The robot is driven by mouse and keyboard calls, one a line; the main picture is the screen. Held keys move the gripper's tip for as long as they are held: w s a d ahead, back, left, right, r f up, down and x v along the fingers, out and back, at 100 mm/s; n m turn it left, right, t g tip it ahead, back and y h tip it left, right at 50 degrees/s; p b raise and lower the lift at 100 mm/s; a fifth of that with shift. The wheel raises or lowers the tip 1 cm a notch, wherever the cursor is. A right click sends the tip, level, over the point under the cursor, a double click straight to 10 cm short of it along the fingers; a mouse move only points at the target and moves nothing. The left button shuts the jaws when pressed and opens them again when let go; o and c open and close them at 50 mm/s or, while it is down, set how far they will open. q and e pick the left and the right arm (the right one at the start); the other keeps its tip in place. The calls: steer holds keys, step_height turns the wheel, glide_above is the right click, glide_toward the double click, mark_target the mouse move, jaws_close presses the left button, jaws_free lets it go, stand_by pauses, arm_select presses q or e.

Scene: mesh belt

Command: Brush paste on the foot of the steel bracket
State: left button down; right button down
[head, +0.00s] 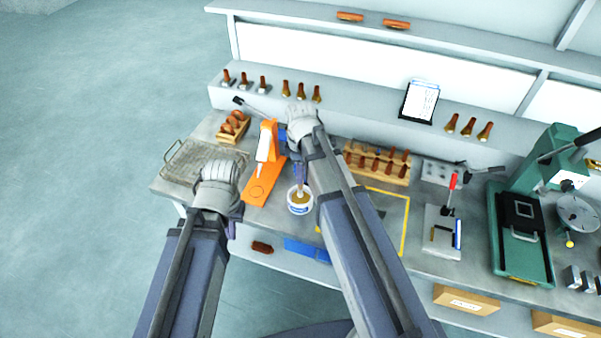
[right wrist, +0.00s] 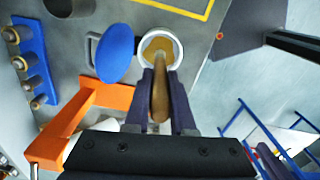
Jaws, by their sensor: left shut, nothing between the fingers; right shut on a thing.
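My right gripper (head: 300,180) is shut on the brown handle of a brush (right wrist: 159,97), above the paste pot (head: 300,208). The pot is white with a blue label and holds yellow-brown paste; its rim also shows in the right wrist view (right wrist: 145,41). The brush points down into the pot's mouth. I cannot tell how deep its bristles sit. My left gripper (head: 232,228) is shut and empty, near the table's front left edge, left of the pot. I cannot pick out the steel bracket; my right arm hides part of the table.
An orange stand (head: 262,185) is between my grippers. A wire mesh tray (head: 185,160) lies at the left. A wooden rack (head: 378,174), a small lever device (head: 440,235) and a green press (head: 523,245) stand to the right. A blue disc (right wrist: 116,60) is beside the pot.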

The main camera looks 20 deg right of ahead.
steer(key=shift+s+f+b, duration=0.1)
steer(key=shift+f+b, duration=0.4)
stand_by(1.4)
steer(key=shift+r+p, duration=0.6)
steer(key=shift+p, duration=0.05)
step_height(320, 180, up, 6)
steer(key=p, duration=0.6)
steer(key=shift+f, duration=0.1)
